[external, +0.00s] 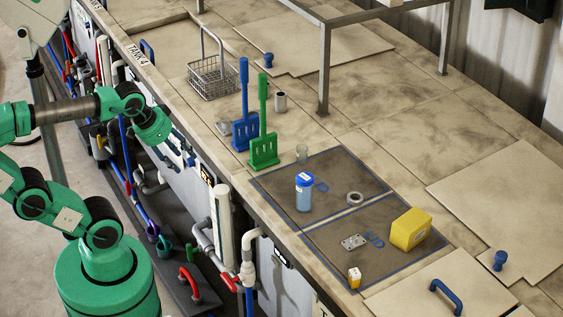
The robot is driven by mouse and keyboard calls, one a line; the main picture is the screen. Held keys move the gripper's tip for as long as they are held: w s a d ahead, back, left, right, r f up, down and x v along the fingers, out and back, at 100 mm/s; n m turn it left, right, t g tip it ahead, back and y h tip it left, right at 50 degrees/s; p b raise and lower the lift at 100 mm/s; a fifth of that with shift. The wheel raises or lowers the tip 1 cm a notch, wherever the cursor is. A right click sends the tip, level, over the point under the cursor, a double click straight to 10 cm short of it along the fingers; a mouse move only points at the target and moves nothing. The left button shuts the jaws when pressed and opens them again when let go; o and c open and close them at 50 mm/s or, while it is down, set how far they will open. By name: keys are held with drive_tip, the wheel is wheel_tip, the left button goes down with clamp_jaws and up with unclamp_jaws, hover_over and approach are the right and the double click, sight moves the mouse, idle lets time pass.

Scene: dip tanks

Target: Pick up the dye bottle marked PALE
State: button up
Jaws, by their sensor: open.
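A bottle with a blue cap and pale blue body (304,196) stands upright on the dark outlined mat at the front of the bench. A white label is on its cap, but its lettering is too small to read, so I cannot tell whether it says PALE. A small white and orange container (354,278) stands further forward, its marking also unreadable. My gripper (184,150) is open and seems empty, at the left by the bench's front edge, well left of the blue-capped bottle and apart from it.
A ring (355,198), metal plate (353,242) and yellow box (410,229) lie right. A wire basket (212,78) and metal frame (325,70) stand further back.

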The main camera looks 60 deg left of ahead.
drive_tip(key=shift+o, duration=1.3)
drive_tip(key=shift+r, duration=0.1)
drive_tip(key=w+d+r+m+g+p, duration=0.1)
drive_tip(key=w+d+r+p, duration=0.15)
drive_tip(key=w, duration=0.55)
drive_tip(key=w+d+r+m+g+p, duration=0.2)
drive_tip(key=w+r+p, duration=0.15)
drive_tip(key=w, duration=0.55)
drive_tip(key=m+g+p, duration=0.3)
drive_tip(key=p, duration=0.3)
hover_over(305, 177)
wheel_tip(305, 177, down, 8)
drive_tip(key=r, duration=0.1)
drive_tip(key=shift+w+f, duration=0.1)
drive_tip(key=shift+f, duration=0.1)
drive_tip(key=shift+f, duration=0.1)
drive_tip(key=shift+f, duration=4.25)
